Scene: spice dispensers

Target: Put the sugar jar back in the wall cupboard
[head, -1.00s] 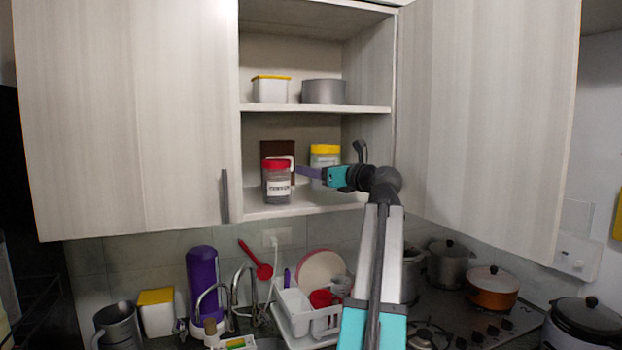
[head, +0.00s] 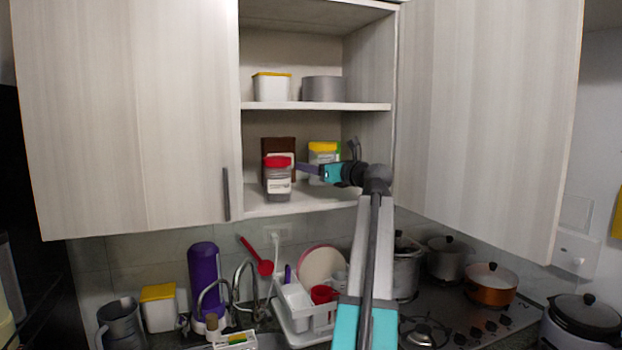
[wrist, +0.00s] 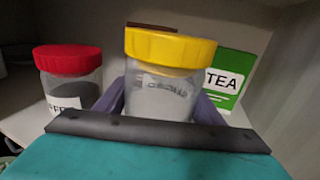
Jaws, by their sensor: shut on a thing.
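The sugar jar (head: 324,152), clear with a yellow lid, is inside the lower compartment of the wall cupboard (head: 350,205). It also shows in the wrist view (wrist: 165,90), upright, with white contents and a blurred label. My gripper (head: 312,169) reaches in from the right, in front of the jar. Its purple fingers (wrist: 162,108) are on both sides of the jar, shut on it. The jar's base is hidden, so I cannot tell whether it touches the shelf.
A red-lidded jar (head: 277,180) stands close on the left; it also shows in the wrist view (wrist: 72,75). A green TEA box (wrist: 224,80) is close on the right. A brown box (head: 278,146) stands behind. The cupboard's open right door (head: 480,120) flanks my arm.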

